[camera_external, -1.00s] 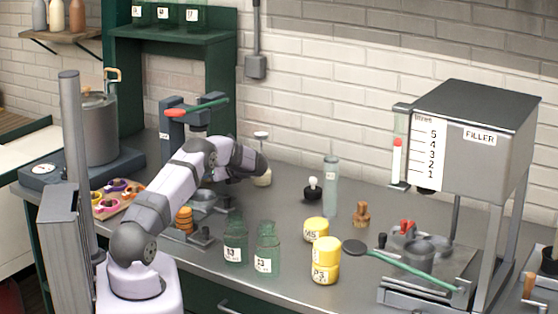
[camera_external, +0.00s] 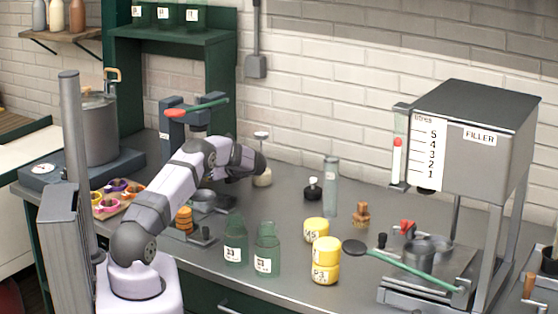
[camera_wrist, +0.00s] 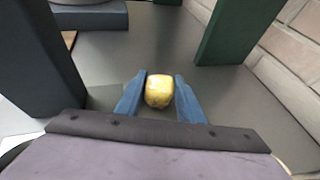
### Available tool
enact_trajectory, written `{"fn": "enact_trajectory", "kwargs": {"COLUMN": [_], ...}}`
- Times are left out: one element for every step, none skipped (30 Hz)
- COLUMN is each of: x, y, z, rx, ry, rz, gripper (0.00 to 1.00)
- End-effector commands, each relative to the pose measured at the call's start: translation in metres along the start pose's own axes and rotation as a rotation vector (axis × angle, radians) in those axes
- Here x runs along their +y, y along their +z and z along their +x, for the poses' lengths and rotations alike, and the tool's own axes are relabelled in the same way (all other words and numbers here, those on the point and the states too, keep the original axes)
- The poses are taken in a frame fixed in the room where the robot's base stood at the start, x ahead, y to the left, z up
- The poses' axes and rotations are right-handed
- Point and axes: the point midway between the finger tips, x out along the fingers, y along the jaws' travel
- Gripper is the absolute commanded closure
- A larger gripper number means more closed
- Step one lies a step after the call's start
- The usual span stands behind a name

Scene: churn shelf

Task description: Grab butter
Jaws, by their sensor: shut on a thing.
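The butter, a small yellow lump (camera_wrist: 158,91), sits between the two blue fingers of my gripper (camera_wrist: 160,97) in the wrist view. The fingers are shut on it, one on each side. Grey surface shows around and beyond it; I cannot tell whether the butter touches it. In the external view my fingers and the butter are hidden behind my arm, near the green shelf and the grey press frame.
In the wrist view a dark post (camera_wrist: 38,55) stands left and a green shelf upright (camera_wrist: 233,32) stands right. In the external view, green jars (camera_external: 235,240), yellow tubs (camera_external: 326,252) and the filler (camera_external: 470,140) occupy the counter's front and right.

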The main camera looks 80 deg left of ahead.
Motion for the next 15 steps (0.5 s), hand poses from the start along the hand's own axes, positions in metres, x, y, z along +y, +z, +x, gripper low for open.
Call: {"fn": "enact_trajectory", "kwargs": {"x": [0.0,0.0,0.0,0.0,0.0,0.0,0.0,0.0,0.0,0.0,-0.002,-0.001,-0.001,-0.001,-0.002], "y": [0.003,0.004,0.007,0.009,0.011,0.015,0.018,0.022,0.027,0.032,0.026,0.022,0.019,0.017,0.013], "z": [-0.001,-0.002,-0.003,-0.003,-0.004,-0.006,-0.007,-0.009,-0.011,-0.013,-0.02,-0.027,-0.033,-0.039,-0.047], "rx": [-0.001,-0.002,-0.002,-0.002,-0.002,-0.001,-0.002,-0.002,-0.002,-0.003,0.0,0.0,0.0,0.0,0.0], "ry": [0.0,-0.001,-0.001,-0.001,-0.001,-0.001,-0.001,-0.001,-0.002,-0.002,-0.004,-0.003,-0.004,-0.004,-0.005], "rz": [-0.002,-0.001,-0.001,-0.002,-0.003,-0.003,-0.004,-0.004,-0.004,-0.005,0.001,0.003,0.002,0.003,0.002], "gripper": [0.87,0.87,0.87,0.87,0.87,0.87,0.87,0.87,0.87,0.87,0.87,0.87,0.87,0.87,0.87]}}
